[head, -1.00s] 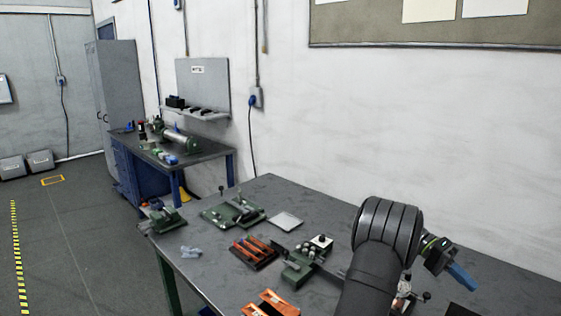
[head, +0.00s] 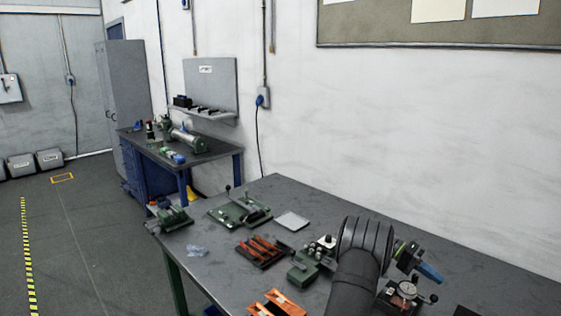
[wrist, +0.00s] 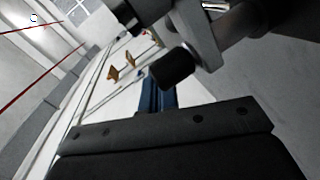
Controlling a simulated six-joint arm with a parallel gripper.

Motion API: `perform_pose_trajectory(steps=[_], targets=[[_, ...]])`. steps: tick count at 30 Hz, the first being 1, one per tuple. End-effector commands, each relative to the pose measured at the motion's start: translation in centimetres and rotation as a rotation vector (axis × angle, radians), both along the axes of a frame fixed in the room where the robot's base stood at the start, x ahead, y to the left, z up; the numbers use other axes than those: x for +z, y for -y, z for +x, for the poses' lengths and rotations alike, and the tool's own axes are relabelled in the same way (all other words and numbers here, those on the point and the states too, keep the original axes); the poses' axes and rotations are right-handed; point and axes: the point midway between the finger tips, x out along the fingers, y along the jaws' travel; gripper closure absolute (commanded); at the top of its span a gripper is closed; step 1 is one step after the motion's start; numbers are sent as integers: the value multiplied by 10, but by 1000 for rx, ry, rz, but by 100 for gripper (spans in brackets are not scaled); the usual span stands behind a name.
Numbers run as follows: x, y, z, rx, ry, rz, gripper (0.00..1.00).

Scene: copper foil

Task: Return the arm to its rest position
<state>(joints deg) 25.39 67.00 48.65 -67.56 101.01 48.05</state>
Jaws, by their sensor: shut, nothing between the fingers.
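My arm rises from the bottom of the head view, and its thick dark joint stands over the right half of the workbench (head: 440,268). My gripper (head: 432,274), with blue fingers, is to the right of that joint. It points down and to the right, and its fingers are shut and hold nothing. It also shows in the wrist view (wrist: 152,94), where the blue fingers are partly hidden behind the dark gripper body. My arm hides part of the bench.
A dial gauge device (head: 405,292) stands close below my gripper. Left of my arm are a green fixture (head: 305,268), a dark rack with orange parts (head: 262,249), an orange tray (head: 275,304), a pale plate (head: 292,221) and a green press (head: 240,210). A wall is behind.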

Motion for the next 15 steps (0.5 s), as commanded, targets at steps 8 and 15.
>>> perform_pose_trajectory(steps=[8, 15], targets=[[-18, -7, 21, 237, -5, 6, 100], [-29, -18, 45, 396, -5, 24, 100]])
